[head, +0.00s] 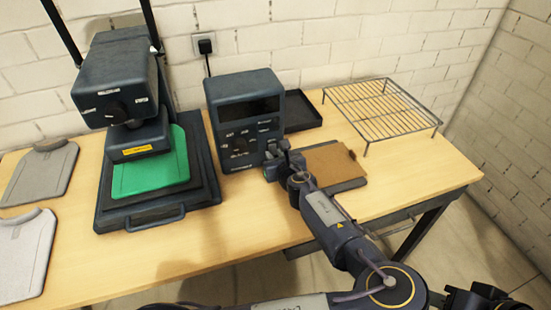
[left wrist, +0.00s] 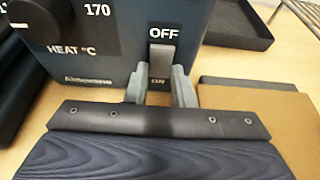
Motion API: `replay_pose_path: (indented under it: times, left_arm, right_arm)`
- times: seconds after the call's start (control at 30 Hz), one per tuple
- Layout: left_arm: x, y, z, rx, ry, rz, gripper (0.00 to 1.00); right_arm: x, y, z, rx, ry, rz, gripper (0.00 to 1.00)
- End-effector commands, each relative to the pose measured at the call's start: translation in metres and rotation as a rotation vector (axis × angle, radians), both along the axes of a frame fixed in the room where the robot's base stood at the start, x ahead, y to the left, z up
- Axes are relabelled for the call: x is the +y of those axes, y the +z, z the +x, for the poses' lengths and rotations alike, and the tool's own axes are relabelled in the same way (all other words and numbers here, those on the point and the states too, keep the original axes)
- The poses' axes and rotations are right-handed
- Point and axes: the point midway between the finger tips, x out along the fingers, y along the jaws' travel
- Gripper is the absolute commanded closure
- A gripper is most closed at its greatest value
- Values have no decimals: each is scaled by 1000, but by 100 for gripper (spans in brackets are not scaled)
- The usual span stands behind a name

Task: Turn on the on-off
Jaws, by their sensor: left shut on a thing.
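The dark control box (head: 245,95) stands on the table against the wall. In the left wrist view its front panel (left wrist: 100,55) carries a heat knob (left wrist: 33,22) and the on-off switch (left wrist: 160,60), a grey lever between OFF above and ON below. My left gripper (head: 279,157) is at the lower right corner of the box. In the left wrist view, its two fingers (left wrist: 159,86) stand on either side of the switch, shut on its lower part. In the head view the gripper hides the switch.
A heat press (head: 120,85) with a green garment (head: 150,170) stands left of the box. Grey garments (head: 40,170) lie at the far left. A brown board (head: 333,163), a dark tray (head: 300,112) and a wire rack (head: 385,105) are on the right. The table's front middle is clear.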

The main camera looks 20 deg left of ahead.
Motion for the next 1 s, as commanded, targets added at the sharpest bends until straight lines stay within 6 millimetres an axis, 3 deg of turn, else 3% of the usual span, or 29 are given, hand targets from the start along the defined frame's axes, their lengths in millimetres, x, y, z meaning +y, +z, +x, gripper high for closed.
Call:
replay_pose_path:
  times: [0.03,0.1,0.3,0.77,0.8,0.93,1.0]
  left_arm:
    - [0,-12,0,-25,-1,23,100]
    - [0,-14,0,-60,-1,48,100]
    - [1,-13,0,-146,1,102,100]
    - [0,-6,0,-176,0,119,100]
    - [0,-6,0,-176,0,119,74]
    - [0,-6,0,-176,0,119,57]
    - [0,-6,0,-176,0,119,56]
  right_arm:
    - [0,-21,0,1,0,0,64]
    - [0,-36,0,1,0,0,64]
    - [0,-65,0,1,0,0,64]
    - [0,-69,0,1,0,0,64]
    - [0,-69,0,1,0,0,64]
    - [0,-69,0,1,0,0,64]
    - [0,-69,0,1,0,0,64]
